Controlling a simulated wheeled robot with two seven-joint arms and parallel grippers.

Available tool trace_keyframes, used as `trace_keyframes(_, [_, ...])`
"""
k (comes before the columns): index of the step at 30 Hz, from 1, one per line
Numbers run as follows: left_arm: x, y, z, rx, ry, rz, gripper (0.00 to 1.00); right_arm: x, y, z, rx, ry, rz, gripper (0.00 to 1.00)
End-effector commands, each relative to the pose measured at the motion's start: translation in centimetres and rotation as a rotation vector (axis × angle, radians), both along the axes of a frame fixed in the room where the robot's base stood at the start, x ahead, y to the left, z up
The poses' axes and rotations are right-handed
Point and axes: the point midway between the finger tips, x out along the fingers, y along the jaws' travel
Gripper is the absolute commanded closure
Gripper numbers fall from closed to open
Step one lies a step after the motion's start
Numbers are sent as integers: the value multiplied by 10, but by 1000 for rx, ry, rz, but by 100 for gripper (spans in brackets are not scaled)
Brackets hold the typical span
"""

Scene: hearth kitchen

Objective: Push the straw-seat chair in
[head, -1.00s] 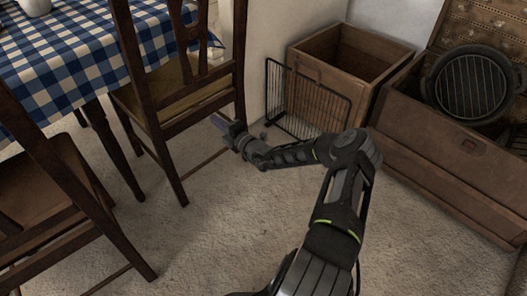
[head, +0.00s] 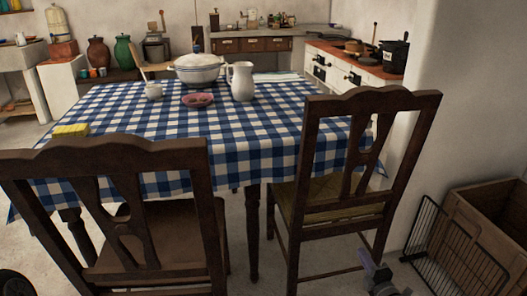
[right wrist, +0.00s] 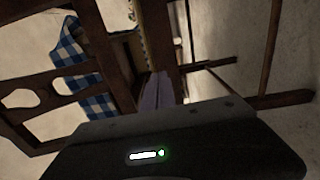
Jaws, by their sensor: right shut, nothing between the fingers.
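The straw-seat chair (head: 308,152) is dark wood with a woven straw seat (head: 328,200). It stands upright at the table's right near corner in the head view, its back toward me and its seat partly at the hanging cloth. My right gripper (head: 366,262) is low at the bottom of the head view, beside the chair's right rear leg. In the right wrist view the shut, empty fingers (right wrist: 158,88) point at dark chair parts; whether they touch is unclear. The table (head: 130,115) wears a blue-and-white checked cloth. My left gripper is out of view.
A second dark wooden chair (head: 130,152) with a plain wooden seat stands at front left. A black wire rack (head: 455,255) and a wooden crate (head: 495,225) are at right, near a white wall. A bowl (head: 200,72) and jug (head: 241,82) stand on the table.

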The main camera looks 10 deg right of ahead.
Motion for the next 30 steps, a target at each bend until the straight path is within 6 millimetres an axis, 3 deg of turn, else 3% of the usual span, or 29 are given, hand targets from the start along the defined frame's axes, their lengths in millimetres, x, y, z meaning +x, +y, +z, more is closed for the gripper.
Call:
trace_keyframes(5, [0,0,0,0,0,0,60,4,23,-4,-36,21,58,100])
trace_keyframes(8, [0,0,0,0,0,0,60,8,62,-11,-104,50,155,100])
trace_keyframes(11, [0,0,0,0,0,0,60,8,120,-22,-218,86,309,100])
trace_keyframes(14, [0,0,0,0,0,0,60,-4,193,-39,-384,118,517,100])
trace_keyframes(17, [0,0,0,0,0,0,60,-34,268,-60,-599,123,765,100])
trace_keyframes(18, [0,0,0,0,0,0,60,-50,296,-69,-694,115,871,100])
trace_keyframes(20, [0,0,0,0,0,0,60,-80,334,-84,-855,87,1037,100])
trace_keyframes(22, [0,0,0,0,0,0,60,-121,372,-101,-1067,20,1245,100])
trace_keyframes(24, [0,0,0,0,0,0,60,-169,398,-119,-1317,-98,1469,100])
trace_keyframes(26, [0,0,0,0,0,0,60,-213,410,-134,-1569,-263,1669,100])
trace_keyframes(27, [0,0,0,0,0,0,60,-238,411,-142,-1737,-400,1788,100])
trace_keyframes(30, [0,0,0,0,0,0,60,-275,404,-152,-2088,-772,1974,100])
